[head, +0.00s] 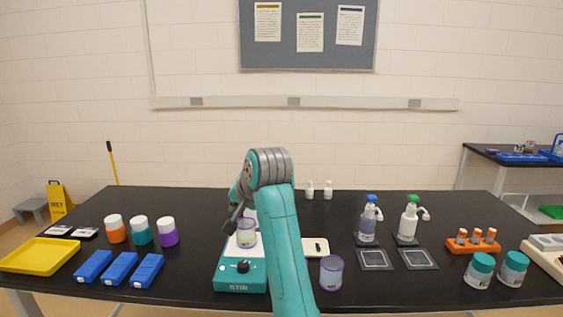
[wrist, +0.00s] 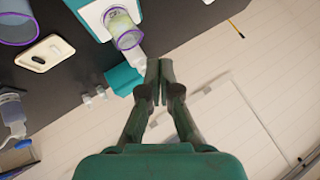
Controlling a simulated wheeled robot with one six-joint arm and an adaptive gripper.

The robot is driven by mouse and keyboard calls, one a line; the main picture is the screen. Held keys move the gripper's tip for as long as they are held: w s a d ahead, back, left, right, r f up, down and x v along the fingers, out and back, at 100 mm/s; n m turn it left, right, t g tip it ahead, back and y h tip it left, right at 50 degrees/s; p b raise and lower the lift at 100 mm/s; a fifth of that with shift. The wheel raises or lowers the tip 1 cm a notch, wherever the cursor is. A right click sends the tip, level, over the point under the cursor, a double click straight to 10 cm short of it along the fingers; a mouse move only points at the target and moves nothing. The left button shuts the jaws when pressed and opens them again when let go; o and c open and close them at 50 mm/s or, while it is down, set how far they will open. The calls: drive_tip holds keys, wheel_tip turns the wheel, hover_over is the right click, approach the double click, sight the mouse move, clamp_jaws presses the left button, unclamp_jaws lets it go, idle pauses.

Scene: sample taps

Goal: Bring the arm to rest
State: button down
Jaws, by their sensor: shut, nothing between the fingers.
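My teal arm rises in front of the middle of the black bench (head: 190,205) in the head view. My gripper (head: 232,225) is partly hidden behind the arm, above the teal stirrer. In the wrist view my gripper (wrist: 160,68) is shut, its two fingertips together with nothing between them. A purple-rimmed beaker with pale yellow-green contents (head: 246,234) stands on the stirrer (head: 240,278), close to the gripper in the head view. The beaker also shows in the wrist view (wrist: 124,30), apart from the fingertips. The arm hides part of the stirrer's surroundings.
A second purple-rimmed beaker (head: 331,273) stands right of the arm, near a cream switch plate (head: 315,247). Two pump bottles (head: 369,220) and an orange rack (head: 475,246) stand further right. A yellow tray (head: 40,256) and blue blocks (head: 120,267) lie left.

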drive_tip(key=s+d+f+t, duration=0.1)
drive_tip(key=s+d+f, duration=0.15)
drive_tip(key=f, duration=0.55)
drive_tip(key=s+d+f, duration=0.1)
drive_tip(key=d+f, duration=0.2)
drive_tip(key=f, duration=0.5)
drive_tip(key=s+d+f+t, duration=0.1)
drive_tip(key=s+d+f, duration=0.15)
drive_tip(key=f, duration=0.55)
drive_tip(key=s+d+f+t+h, duration=0.1)
drive_tip(key=s+d+f, duration=0.5)
drive_tip(key=s+f, duration=0.2)
drive_tip(key=s+d+f+t+h, duration=0.1)
drive_tip(key=s+d+f, duration=0.4)
drive_tip(key=s+f, duration=0.3)
drive_tip(key=s+d+f+t+h, duration=0.1)
drive_tip(key=s+d, duration=0.3)
drive_tip(key=s, duration=0.7)
drive_tip(key=s+d+t+h, duration=0.1)
drive_tip(key=s+d, duration=0.3)
drive_tip(key=s, duration=0.6)
drive_tip(key=s+d+r+n, duration=0.1)
drive_tip(key=s+r, duration=0.5)
drive_tip(key=s, duration=0.3)
drive_tip(key=s+d+r+n+t+h, duration=0.1)
drive_tip(key=s+r, duration=0.5)
drive_tip(key=s, duration=0.4)
drive_tip(key=shift+s+d+r, duration=0.2)
drive_tip(key=shift+d, duration=0.2)
